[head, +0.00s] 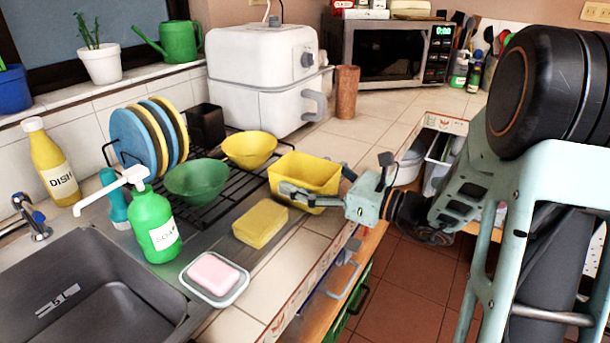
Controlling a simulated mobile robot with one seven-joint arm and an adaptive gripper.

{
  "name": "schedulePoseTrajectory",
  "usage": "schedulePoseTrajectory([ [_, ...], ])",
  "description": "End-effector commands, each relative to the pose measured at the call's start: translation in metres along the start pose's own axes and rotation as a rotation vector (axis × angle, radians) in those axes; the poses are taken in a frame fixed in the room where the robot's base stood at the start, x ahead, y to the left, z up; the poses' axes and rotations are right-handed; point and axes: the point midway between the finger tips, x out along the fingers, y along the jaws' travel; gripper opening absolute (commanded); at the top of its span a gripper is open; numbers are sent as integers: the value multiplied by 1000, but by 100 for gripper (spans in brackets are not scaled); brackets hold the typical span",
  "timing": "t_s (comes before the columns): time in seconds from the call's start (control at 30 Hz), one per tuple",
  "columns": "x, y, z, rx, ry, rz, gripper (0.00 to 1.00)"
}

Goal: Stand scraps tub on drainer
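A yellow rectangular tub (305,168), which I take as the scraps tub, is at the right end of the black wire drainer (226,192), near the counter's front edge. I cannot tell whether its base touches the rack or the counter. My gripper (308,190) reaches in from the right at the tub's near side. One finger lies across the tub's front face; the other is hidden, so its grip is unclear. On the drainer are a green bowl (197,181), a yellow bowl (249,149), upright blue and yellow plates (133,142) and a black holder (206,126).
A yellow sponge (260,224), a soap dish (236,293) with pink soap and a green pump bottle (155,230) stand in front of the drainer. The sink (85,300) is at left. A white air fryer (263,80) and brown cylinder (346,92) stand behind.

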Motion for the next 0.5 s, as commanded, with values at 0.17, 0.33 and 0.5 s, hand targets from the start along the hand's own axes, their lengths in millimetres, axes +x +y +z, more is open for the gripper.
schedulePoseTrajectory([
  [0.17,0,0,0,0,0,0,88],
  [0.33,0,0,1,0,0,0,88],
  [0.5,-7,-1,4,0,1,-3,88],
])
